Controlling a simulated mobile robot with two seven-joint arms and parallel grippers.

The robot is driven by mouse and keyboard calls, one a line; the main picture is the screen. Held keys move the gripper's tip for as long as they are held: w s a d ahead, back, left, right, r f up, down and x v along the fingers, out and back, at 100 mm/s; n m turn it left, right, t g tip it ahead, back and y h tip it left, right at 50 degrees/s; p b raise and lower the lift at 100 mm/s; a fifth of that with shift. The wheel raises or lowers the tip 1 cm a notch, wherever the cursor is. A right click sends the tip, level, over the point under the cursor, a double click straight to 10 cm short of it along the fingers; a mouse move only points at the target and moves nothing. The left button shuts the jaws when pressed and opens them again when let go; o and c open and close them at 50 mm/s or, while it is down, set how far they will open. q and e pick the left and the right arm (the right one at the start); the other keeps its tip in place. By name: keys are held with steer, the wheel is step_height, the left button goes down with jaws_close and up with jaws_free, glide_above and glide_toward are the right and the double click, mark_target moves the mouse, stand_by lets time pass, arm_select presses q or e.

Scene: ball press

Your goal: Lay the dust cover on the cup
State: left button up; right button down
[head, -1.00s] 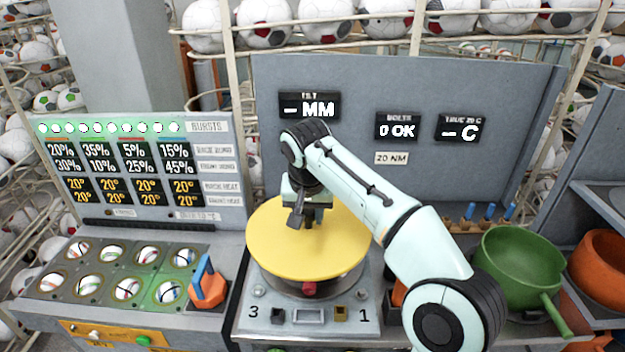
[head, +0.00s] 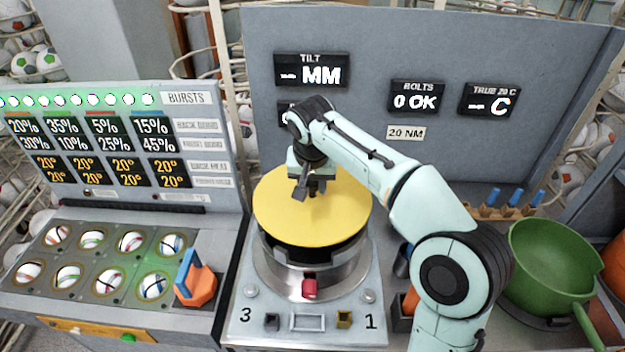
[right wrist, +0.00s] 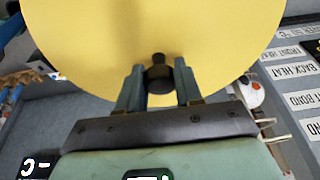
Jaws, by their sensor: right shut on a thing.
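The dust cover is a yellow disc (head: 335,222) with a small dark knob (right wrist: 158,72) at its middle. My right gripper (head: 308,190) is shut on this knob; in the right wrist view its two fingers (right wrist: 158,85) stand on either side of it. The cup (head: 310,281) is a silver metal cylinder on the grey press base. The cover hangs over the cup, with a dark gap visible between its front edge and the cup's front rim. The cover hides most of the cup's opening. My left gripper is not in view.
A grey panel with displays (head: 416,96) stands behind. To the left is a tray of balls (head: 90,268) with an orange and blue object (head: 195,284). To the right are a green pan (head: 553,262) and blue-handled tools (head: 512,198). A red piece (head: 309,289) sits at the cup's front.

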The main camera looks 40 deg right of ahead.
mark_target(313, 198)
steer(key=shift+s+a+r, duration=0.1)
steer(key=shift+s, duration=0.05)
steer(key=shift+f+b, duration=0.3)
steer(key=shift+f, duration=0.4)
steer(key=shift+f+b, duration=0.35)
steer(key=shift+f, duration=0.35)
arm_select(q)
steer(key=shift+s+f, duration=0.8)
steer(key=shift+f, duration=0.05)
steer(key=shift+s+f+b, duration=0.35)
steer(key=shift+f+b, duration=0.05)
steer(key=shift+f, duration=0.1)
arm_select(e)
steer(key=shift+f, duration=0.85)
steer(key=c, duration=0.7)
jaws_free()
steer(key=shift+o, duration=0.2)
